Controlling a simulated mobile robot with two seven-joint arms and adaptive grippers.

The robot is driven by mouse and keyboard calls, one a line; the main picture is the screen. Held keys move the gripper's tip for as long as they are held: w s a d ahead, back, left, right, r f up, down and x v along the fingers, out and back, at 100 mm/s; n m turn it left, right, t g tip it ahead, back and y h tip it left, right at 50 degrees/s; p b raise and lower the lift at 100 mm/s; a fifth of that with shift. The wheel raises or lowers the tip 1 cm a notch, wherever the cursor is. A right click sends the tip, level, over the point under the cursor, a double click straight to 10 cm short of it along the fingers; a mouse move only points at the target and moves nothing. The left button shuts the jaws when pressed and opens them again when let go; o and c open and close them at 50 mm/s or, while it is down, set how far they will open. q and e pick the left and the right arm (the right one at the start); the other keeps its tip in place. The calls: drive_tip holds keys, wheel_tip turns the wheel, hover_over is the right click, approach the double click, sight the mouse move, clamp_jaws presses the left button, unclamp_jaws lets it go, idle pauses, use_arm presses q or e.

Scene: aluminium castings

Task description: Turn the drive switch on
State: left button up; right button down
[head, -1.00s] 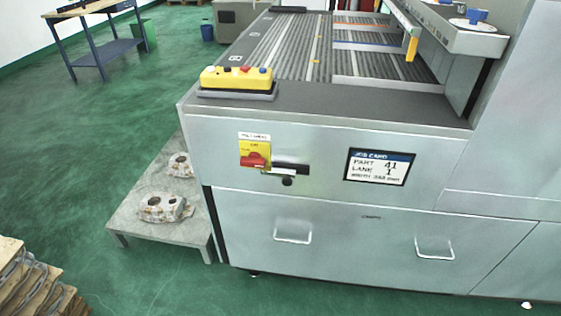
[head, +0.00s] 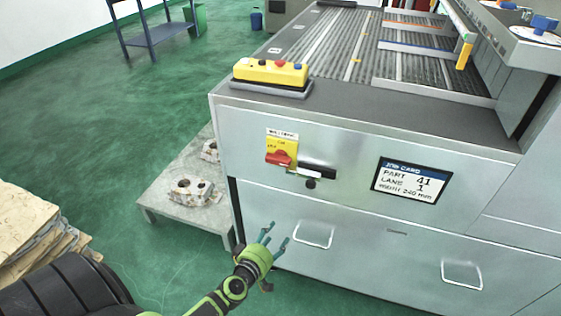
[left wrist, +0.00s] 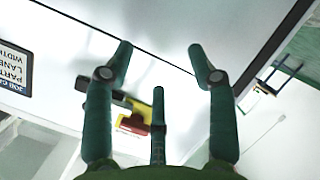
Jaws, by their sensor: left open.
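The drive switch (head: 281,150) is a red rotary knob on a yellow plate, on the machine's front panel below a small white label. It also shows in the left wrist view (left wrist: 134,124), partly hidden behind my fingers. My left gripper (head: 276,237) is open and empty, in front of the lower drawer panel, below the switch in the head view. In the left wrist view its green fingers (left wrist: 160,62) are spread, with nothing between them. I cannot read the knob's setting. My right gripper is not in view.
A black slotted fitting (head: 314,170) sits right of the switch. The job card screen (head: 411,181) is further right. Drawer handles (head: 313,235) stick out below. A yellow button box (head: 270,72) stands on top. Castings (head: 191,190) lie on a low grey platform (head: 167,207) at left.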

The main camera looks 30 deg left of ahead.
sight(276, 161)
use_arm(q)
drive_tip(key=w+a+r+n+t+y, duration=0.15)
drive_tip(key=r+n, duration=0.25)
drive_tip(key=r, duration=0.5)
drive_tip(key=w+a+r+n+t+y, duration=0.1)
drive_tip(key=w+a+r+n, duration=0.2)
drive_tip(key=r, duration=0.7)
drive_tip(key=shift+n, duration=0.7)
drive_tip(key=x, duration=0.6)
drive_tip(key=shift+w+d, duration=0.15)
clamp_jaws()
